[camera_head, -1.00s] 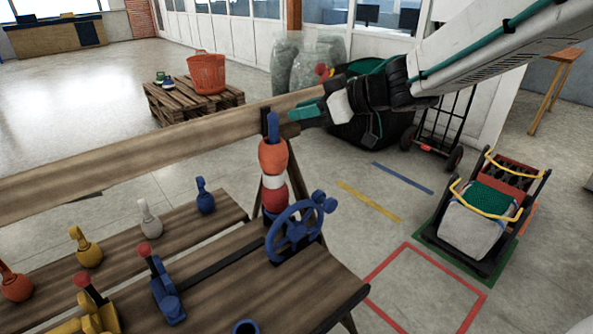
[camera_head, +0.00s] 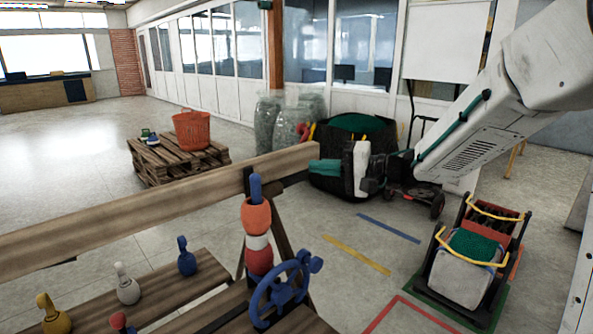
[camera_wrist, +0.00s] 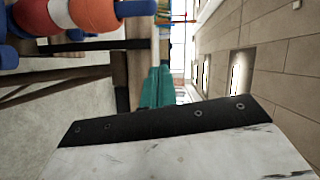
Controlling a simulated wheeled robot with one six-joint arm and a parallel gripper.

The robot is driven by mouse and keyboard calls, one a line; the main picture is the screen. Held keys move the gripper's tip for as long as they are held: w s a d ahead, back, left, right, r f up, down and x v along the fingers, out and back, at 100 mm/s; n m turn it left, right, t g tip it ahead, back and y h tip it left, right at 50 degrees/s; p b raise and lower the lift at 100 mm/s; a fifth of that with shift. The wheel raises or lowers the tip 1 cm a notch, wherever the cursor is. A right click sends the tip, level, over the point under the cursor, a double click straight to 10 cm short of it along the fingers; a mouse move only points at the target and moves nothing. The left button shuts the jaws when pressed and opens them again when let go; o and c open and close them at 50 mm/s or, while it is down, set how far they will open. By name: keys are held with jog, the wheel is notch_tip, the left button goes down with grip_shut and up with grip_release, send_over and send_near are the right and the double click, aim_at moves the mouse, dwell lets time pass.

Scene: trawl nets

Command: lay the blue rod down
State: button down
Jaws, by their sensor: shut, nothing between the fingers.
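A blue rod (camera_head: 255,187) stands upright in the head view, its top showing above a stack of orange and white floats (camera_head: 257,242). In the wrist view the rod's end (camera_wrist: 137,8) and the floats (camera_wrist: 85,14) lie sideways at the top left. My gripper (camera_head: 318,168) has teal fingers and is shut and empty. It is to the right of the rod's top, apart from it in the picture, near the right end of a wooden beam. The teal fingers also show in the wrist view (camera_wrist: 157,87). The rod's lower part is hidden by the floats.
The long wooden beam (camera_head: 130,210) runs behind the rod. A blue handwheel (camera_head: 282,290) stands right of the floats. Several skittle-shaped pegs, one blue (camera_head: 186,257), stand on a lower plank. A loaded cart (camera_head: 468,270) is at the right. Open floor lies between.

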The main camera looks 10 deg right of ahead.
jog(key=w+a+f, duration=0.1)
jog(key=w+a, duration=0.1)
jog(key=a, duration=0.8)
jog(key=shift+a+f, duration=0.3)
jog(key=shift+s+a, duration=0.1)
